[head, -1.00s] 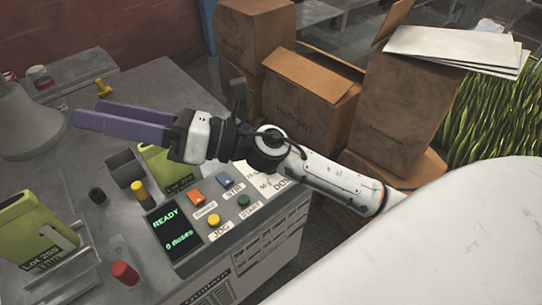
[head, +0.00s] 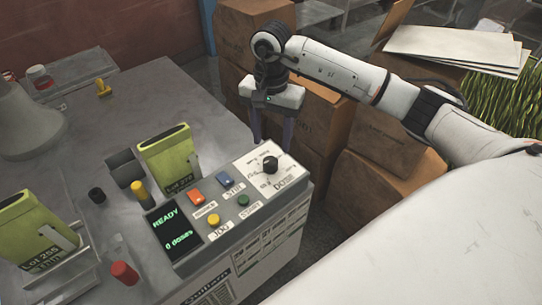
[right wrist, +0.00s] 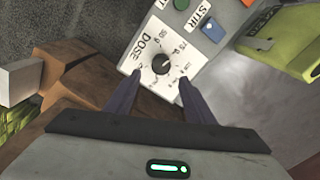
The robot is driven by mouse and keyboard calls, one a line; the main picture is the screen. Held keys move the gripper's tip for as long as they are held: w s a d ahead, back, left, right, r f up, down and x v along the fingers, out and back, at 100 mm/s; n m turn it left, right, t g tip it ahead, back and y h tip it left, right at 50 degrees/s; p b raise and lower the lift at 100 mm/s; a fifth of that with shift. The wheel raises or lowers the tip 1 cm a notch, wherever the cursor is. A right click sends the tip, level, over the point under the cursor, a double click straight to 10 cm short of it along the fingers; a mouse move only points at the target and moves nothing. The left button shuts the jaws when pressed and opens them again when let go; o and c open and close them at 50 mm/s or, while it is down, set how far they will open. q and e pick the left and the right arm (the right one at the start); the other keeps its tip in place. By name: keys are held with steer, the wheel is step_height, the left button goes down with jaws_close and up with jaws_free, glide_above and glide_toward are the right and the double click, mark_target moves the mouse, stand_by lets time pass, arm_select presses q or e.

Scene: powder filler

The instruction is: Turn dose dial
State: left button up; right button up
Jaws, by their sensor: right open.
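The dose dial (head: 270,164) is a black knob on a white plate marked DOSE, at the right end of the control panel. It also shows in the right wrist view (right wrist: 162,64), just beyond the fingertips. My right gripper (head: 272,138) points down beside the panel's far right edge in the head view, behind the dial. In the right wrist view its two purple fingers (right wrist: 160,78) are apart, with nothing between them, and the dial lies ahead of the gap. My left gripper is not in view.
The panel has a display (head: 170,229) reading READY and 0 doses, an orange button (head: 196,197), a blue button (head: 224,180), a yellow button (head: 214,219) and a green button (head: 243,200). Green lot containers (head: 168,158) stand left. Cardboard boxes (head: 315,135) crowd behind the right arm.

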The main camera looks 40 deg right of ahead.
mark_target(271, 160)
step_height(271, 160, down, 7)
steer(key=shift+a+f, duration=0.1)
stand_by(0.3)
steer(key=c, duration=1.1)
steer(key=shift+o, duration=0.2)
steer(key=shift+m, duration=0.3)
